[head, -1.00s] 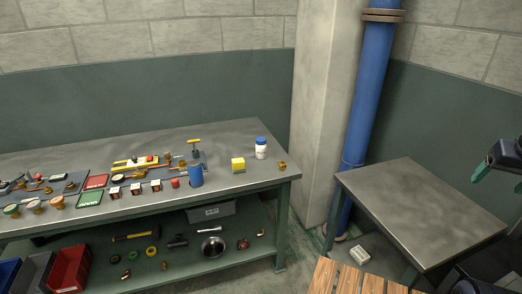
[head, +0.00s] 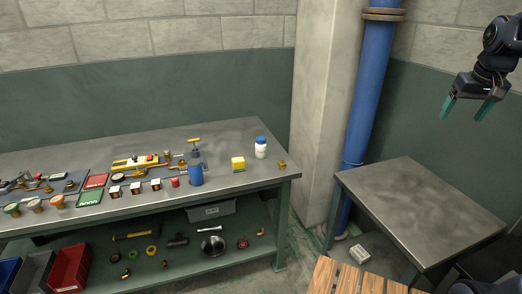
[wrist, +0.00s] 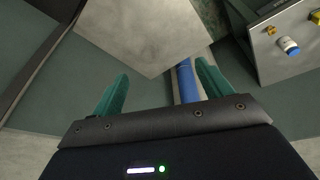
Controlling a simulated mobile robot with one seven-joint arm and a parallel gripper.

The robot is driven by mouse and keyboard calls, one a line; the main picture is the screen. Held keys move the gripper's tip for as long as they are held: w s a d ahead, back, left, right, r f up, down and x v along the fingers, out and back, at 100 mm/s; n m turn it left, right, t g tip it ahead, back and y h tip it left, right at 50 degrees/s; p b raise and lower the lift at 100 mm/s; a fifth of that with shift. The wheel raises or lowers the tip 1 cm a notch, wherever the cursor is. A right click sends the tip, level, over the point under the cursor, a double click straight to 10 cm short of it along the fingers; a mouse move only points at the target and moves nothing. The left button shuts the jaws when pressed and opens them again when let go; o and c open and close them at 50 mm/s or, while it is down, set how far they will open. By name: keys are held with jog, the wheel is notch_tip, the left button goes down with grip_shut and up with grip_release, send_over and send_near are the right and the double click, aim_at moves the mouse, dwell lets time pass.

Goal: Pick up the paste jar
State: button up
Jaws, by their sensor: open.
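A white jar with a blue lid (head: 261,148), which looks like the paste jar, stands upright near the right end of the long workbench. It also shows in the wrist view (wrist: 289,47), at the upper right. My gripper (head: 465,112) is open and empty, with green fingers pointing down, high above the small table at the right. In the wrist view its two fingers (wrist: 160,82) are spread with nothing between them. My gripper is well to the right of the jar and apart from it.
A yellow block (head: 238,164) sits just left of the jar, and a small brass fitting (head: 282,165) lies to its right. A blue cylinder (head: 195,175) stands further left. A pillar (head: 325,110) and blue pipe (head: 372,90) rise between bench and bare small table (head: 420,205).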

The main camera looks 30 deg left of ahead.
jog(key=w+a+r+n+g, duration=0.1)
jog(key=w+a+r+n, duration=0.15)
jog(key=w+a, duration=1.1)
jog(key=w+a+f+n+g, duration=0.1)
jog(key=w+a+f+n, duration=0.15)
jog(key=w+a, duration=0.45)
jog(key=w+a+f+n, duration=0.1)
jog(key=w+a+f, duration=0.2)
jog(key=a, duration=0.9)
jog(key=n+g, duration=0.2)
jog(key=n, duration=0.4)
send_near(261, 146)
jog(key=shift+w+a+f+h, duration=0.15)
jog(key=shift+w+a, duration=0.15)
jog(key=shift+w, duration=0.25)
jog(key=shift+w+a+f+h, duration=0.2)
jog(key=shift+w+a, duration=0.1)
jog(key=shift+w, duration=0.25)
jog(key=shift+a+f, duration=0.1)
jog(key=shift+f, duration=0.4)
notch_tip(261, 146, down, 10)
jog(key=shift+a+f, duration=0.1)
jog(key=shift+a, duration=0.05)
jog(key=shift+c, duration=0.2)
